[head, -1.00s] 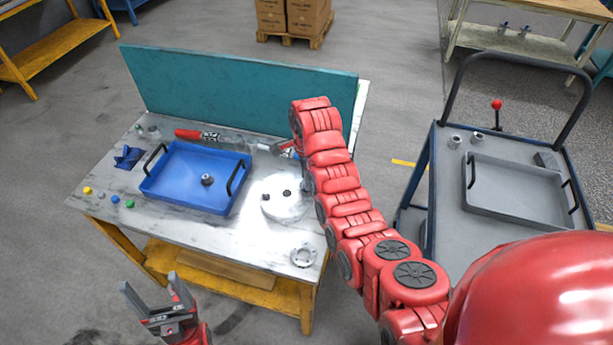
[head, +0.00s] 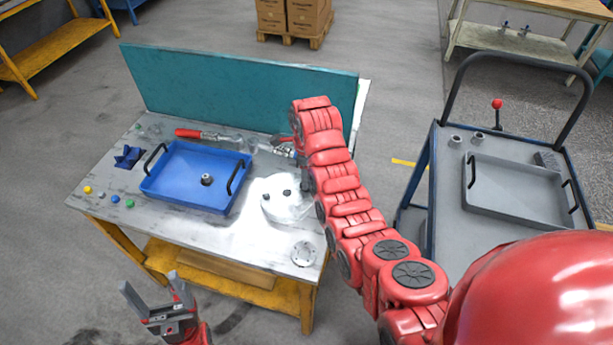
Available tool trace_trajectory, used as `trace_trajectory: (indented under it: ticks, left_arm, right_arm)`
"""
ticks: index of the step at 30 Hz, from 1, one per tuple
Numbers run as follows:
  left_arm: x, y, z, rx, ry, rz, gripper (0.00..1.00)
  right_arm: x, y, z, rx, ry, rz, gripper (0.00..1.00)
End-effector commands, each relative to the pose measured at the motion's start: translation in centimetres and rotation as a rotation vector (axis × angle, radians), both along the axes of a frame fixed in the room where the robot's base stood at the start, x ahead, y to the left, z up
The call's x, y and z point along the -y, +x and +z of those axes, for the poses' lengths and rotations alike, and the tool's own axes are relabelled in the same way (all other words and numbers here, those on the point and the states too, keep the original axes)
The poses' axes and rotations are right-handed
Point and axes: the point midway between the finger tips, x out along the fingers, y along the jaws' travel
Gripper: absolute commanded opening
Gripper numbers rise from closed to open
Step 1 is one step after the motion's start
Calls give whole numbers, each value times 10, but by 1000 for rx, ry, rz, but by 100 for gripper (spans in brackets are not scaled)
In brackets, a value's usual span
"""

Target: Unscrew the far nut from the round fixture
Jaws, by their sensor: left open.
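The round fixture (head: 282,211) is a pale, glare-washed disc on the marble-topped bench, right of the blue tray. A dark nut (head: 287,193) sits on its top, and a smaller dark spot shows left of it. My right arm reaches over the bench just right of the fixture. Its gripper is mostly hidden behind the arm links, so its jaws cannot be read. My left gripper (head: 152,290) is open and empty, in front of the bench's near edge, well away from the fixture.
The blue tray (head: 147,184) holds a dark round part (head: 207,179). A red-handled tool (head: 188,133) lies behind it. A grey flange (head: 303,254) lies at the front right corner. A teal panel (head: 240,88) backs the bench. A cart (head: 450,215) stands right.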

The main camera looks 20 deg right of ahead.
Motion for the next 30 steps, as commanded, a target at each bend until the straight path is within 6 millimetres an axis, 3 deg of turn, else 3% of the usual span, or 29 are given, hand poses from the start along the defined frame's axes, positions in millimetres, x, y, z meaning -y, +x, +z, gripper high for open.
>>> trace_trajectory:
  ticks: [1,6,13,18,19,21,30]
  left_arm:
    - [0,0,0,0,0,0,78]
    - [0,0,0,0,0,0,78]
    - [0,0,0,0,0,0,78]
    - [0,0,1,0,0,0,78]
    - [0,0,1,0,0,0,78]
    - [0,0,1,0,0,0,78]
    - [0,0,2,0,0,0,78]
  right_arm:
    - [0,0,0,0,0,0,30]
    - [0,0,0,0,0,0,0]
    - [0,0,0,0,0,35,0]
    - [0,0,1,0,0,290,0]
    - [1,0,1,0,0,297,30]
    - [0,0,1,0,0,292,42]
    - [0,0,1,0,0,289,42]
